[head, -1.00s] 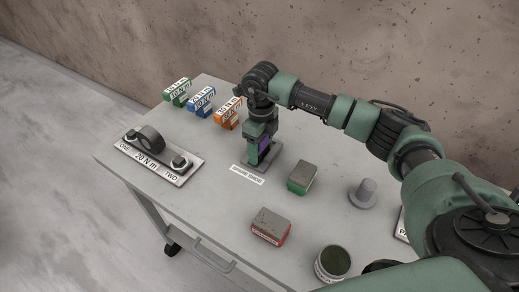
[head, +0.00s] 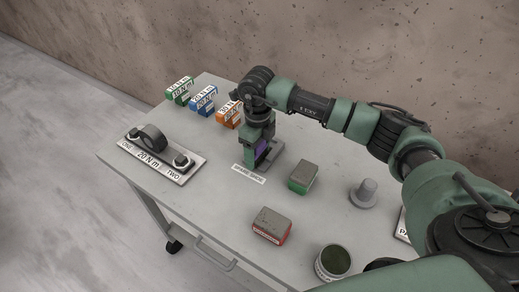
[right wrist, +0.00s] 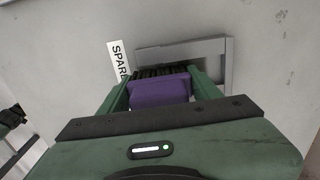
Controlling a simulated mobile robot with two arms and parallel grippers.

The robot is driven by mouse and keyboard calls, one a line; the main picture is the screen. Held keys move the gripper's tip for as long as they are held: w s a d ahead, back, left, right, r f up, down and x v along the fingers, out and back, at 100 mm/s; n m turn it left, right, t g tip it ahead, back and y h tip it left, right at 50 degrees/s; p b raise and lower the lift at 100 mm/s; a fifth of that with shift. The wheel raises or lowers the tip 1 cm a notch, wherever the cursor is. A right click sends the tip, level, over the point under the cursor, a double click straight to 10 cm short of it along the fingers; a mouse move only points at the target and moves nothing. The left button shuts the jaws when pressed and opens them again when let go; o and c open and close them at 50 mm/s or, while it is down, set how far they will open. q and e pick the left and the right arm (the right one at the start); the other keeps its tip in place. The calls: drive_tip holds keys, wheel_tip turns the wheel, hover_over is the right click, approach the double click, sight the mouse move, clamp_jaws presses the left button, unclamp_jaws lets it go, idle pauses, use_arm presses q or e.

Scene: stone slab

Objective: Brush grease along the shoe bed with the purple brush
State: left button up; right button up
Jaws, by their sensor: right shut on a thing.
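My right gripper (head: 263,152) is shut on the purple brush (right wrist: 160,90), low over the far middle of the table. The brush's dark bristles (right wrist: 160,72) point away from the gripper in the right wrist view. They are at a grey frame (right wrist: 226,62), which also shows in the head view (head: 276,164). I cannot tell whether they touch it. A white label (head: 249,174) beside it seems to read "SPARE SHOE". A metal plate (head: 157,164) marked "ONE", "20 N m" and "TWO" carries a dark curved part (head: 150,138) between two bolts. Which part is the shoe bed is not clear. My left gripper is not in view.
Green (head: 180,90), blue (head: 202,101) and orange (head: 229,115) labelled blocks stand at the back left. The front left table is clear.

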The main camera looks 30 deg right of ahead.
idle(0.4)
drive_tip(key=shift+w+d+b, duration=0.25)
drive_tip(key=shift+w+d, duration=0.05)
drive_tip(key=shift+d, duration=0.25)
drive_tip(key=shift+w+d+b, duration=0.25)
drive_tip(key=shift+d, duration=0.3)
drive_tip(key=shift+a, duration=0.1)
drive_tip(key=shift+s+a+p, duration=0.15)
drive_tip(key=shift+s+a, duration=0.15)
drive_tip(key=shift+a, duration=0.2)
drive_tip(key=shift+s+a+p, duration=0.15)
drive_tip(key=shift+s+a, duration=0.15)
drive_tip(key=shift+a, duration=0.2)
drive_tip(key=shift+r+p, duration=2.75)
drive_tip(key=shift+r, duration=1.8)
